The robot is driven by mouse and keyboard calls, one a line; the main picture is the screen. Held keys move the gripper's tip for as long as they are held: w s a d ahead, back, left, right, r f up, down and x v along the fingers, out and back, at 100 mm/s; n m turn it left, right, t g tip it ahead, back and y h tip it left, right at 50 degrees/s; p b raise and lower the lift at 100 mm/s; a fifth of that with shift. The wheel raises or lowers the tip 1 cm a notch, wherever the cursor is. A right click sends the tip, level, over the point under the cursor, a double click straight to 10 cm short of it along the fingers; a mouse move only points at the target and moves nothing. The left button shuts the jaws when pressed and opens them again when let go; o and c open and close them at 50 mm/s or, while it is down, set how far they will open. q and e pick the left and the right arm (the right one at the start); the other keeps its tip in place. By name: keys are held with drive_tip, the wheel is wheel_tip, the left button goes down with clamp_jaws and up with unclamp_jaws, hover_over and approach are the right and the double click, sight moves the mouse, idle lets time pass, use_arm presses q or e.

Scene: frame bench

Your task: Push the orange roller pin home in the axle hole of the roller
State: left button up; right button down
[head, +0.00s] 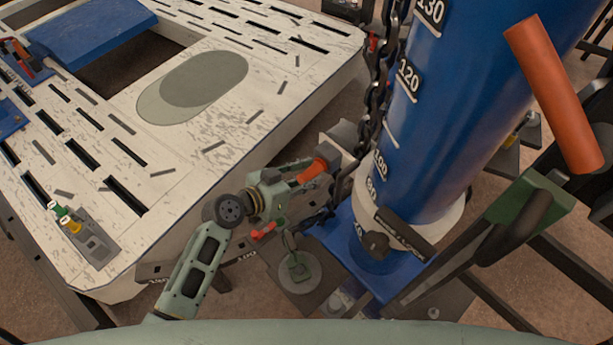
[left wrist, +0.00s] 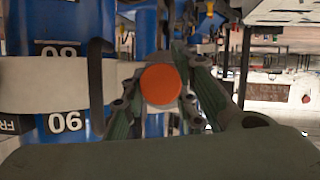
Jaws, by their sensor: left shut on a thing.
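The orange roller pin (head: 313,172) is held in the jaws of my left gripper (head: 303,178). In the left wrist view the pin (left wrist: 160,84) shows end-on as an orange disc between the two fingers. In the head view its far end points up and right towards a grey metal part (head: 345,137) beside the blue column, which may be the roller. The axle hole is hidden, and I cannot tell how far the pin is in it, if at all. I do not make out my right gripper.
A blue column (head: 437,130) with white number marks stands just right of my left gripper, with a dark chain (head: 380,75) hanging beside it. A white slotted bench (head: 205,150) fills the left. A larger orange cylinder (head: 553,95) is at the upper right.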

use_arm(q)
clamp_jaws()
use_arm(e)
drive_tip(key=shift+a, duration=0.25)
use_arm(q)
drive_tip(key=shift+w+d, duration=0.1)
use_arm(e)
drive_tip(key=shift+d+f, duration=0.1)
drive_tip(key=shift+d, duration=0.35)
use_arm(q)
drive_tip(key=o, duration=0.6)
unclamp_jaws()
drive_tip(key=shift+r, duration=0.1)
drive_tip(key=o, duration=0.5)
drive_tip(key=shift+d, duration=0.1)
drive_tip(key=shift+c, duration=0.2)
use_arm(e)
drive_tip(key=shift+d, duration=0.1)
